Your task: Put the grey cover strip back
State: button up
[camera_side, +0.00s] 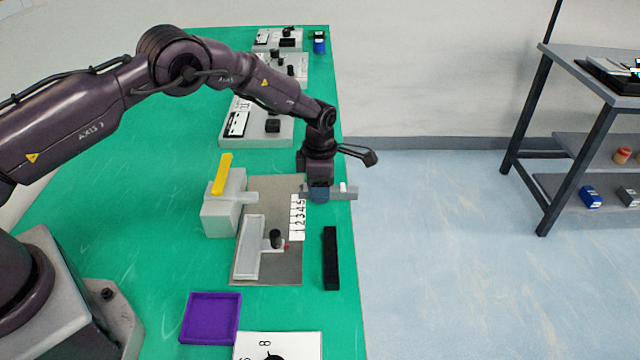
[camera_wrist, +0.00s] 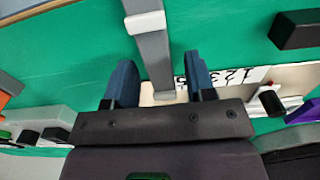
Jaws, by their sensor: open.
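The grey cover strip (camera_side: 346,193) with a small white knob lies crosswise at my gripper, its right end reaching toward the table's right edge. In the wrist view, the strip (camera_wrist: 154,55) runs between my two blue fingers, with its white knob beyond the fingertips. My gripper (camera_side: 319,194) is open around the strip's near part; the wrist view also shows the open fingers (camera_wrist: 160,88) apart on both sides of it. The conveyor unit (camera_side: 250,248) with a pale channel and black knob (camera_side: 276,238) sits on a grey-brown plate. I cannot tell what supports the strip.
A number card (camera_side: 298,218) lies beside the conveyor. A black bar (camera_side: 331,258) lies to its right. A grey block (camera_side: 220,218) with a yellow bar (camera_side: 222,174) stands left. A purple tray (camera_side: 211,318) is in front. Other units (camera_side: 256,125) stand behind.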

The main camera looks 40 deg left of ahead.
jog(key=s+a+r+m+t, duration=0.1)
jog(key=s+r+m, duration=0.2)
jog(key=r, duration=1)
jog(key=s+r+m, duration=0.2)
jog(key=r+m, duration=0.1)
jog(key=r, duration=0.9)
jog(key=s+a+r+m+t, duration=0.1)
jog(key=s+r+m+t, duration=0.1)
jog(key=s+r+m, duration=0.65)
jog(key=s+m+t, duration=0.2)
jog(key=s+m, duration=1)
jog(key=s, duration=0.8)
jog(key=shift+s+a+r+t, duration=0.2)
jog(key=shift+s+a+t, duration=0.1)
jog(key=shift+a, duration=0.1)
jog(key=shift+m, duration=0.25)
